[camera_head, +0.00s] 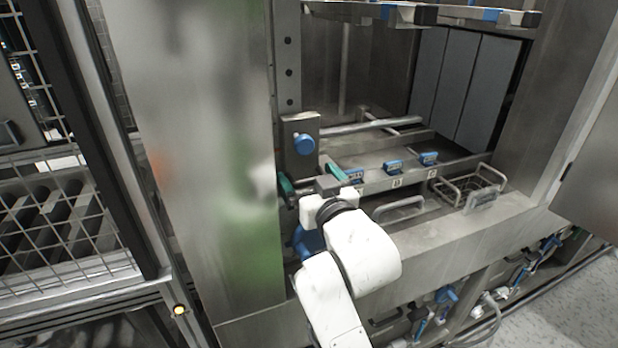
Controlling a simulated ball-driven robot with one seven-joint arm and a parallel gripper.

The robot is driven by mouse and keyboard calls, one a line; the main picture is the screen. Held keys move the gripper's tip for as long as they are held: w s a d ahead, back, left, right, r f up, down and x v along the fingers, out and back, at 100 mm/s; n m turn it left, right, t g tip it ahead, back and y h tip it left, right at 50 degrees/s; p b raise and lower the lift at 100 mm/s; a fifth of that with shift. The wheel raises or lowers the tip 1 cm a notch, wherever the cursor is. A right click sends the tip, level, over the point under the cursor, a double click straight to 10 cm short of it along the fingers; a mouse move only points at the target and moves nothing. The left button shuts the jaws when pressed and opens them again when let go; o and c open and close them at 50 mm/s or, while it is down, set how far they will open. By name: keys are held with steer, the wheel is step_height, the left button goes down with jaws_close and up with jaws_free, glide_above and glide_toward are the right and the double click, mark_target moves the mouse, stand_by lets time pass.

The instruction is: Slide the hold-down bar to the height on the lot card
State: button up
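The hold-down bar is most likely the grey horizontal bar (370,126) inside the washer opening. It seems to run from a metal block (290,165) on the upright post (288,75), which has a column of holes. A round blue knob (303,144) sits on the block's face. My gripper (311,176) is in front of the block, just below the knob. Its two teal fingers are spread apart with nothing seen between them. Whether a finger touches the block cannot be told. I cannot make out a lot card or any height on it.
Blue clips (393,166) and small lettered plates line a ledge below the bar. A wire basket (480,186) and a loop handle (399,209) are to the right. A mesh guard (60,215) stands at left. Blue-handled valves (446,294) and pipes are low at right.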

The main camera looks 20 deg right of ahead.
steer(key=shift+s, duration=0.1)
steer(key=s+b, duration=0.1)
steer(key=s, duration=0.9)
steer(key=shift+s+b, duration=0.3)
steer(key=shift+b, duration=0.05)
steer(key=s+d+f+g+h, duration=0.1)
steer(key=s+d+f+g, duration=0.25)
steer(key=f, duration=0.65)
steer(key=s+d+f+g, duration=0.2)
steer(key=s+f+g, duration=0.25)
steer(key=f, duration=0.55)
steer(key=s+d+f+g, duration=0.1)
steer(key=s+f+g, duration=0.3)
steer(key=s+f, duration=0.3)
steer(key=s+d+f+g, duration=0.1)
steer(key=s+f+g, duration=0.4)
steer(key=s, duration=0.9)
step_height(320, 180, down, 3)
steer(key=shift+s+d+f+y, duration=0.1)
steer(key=shift+s+d+y, duration=0.15)
steer(key=shift+y, duration=0.15)
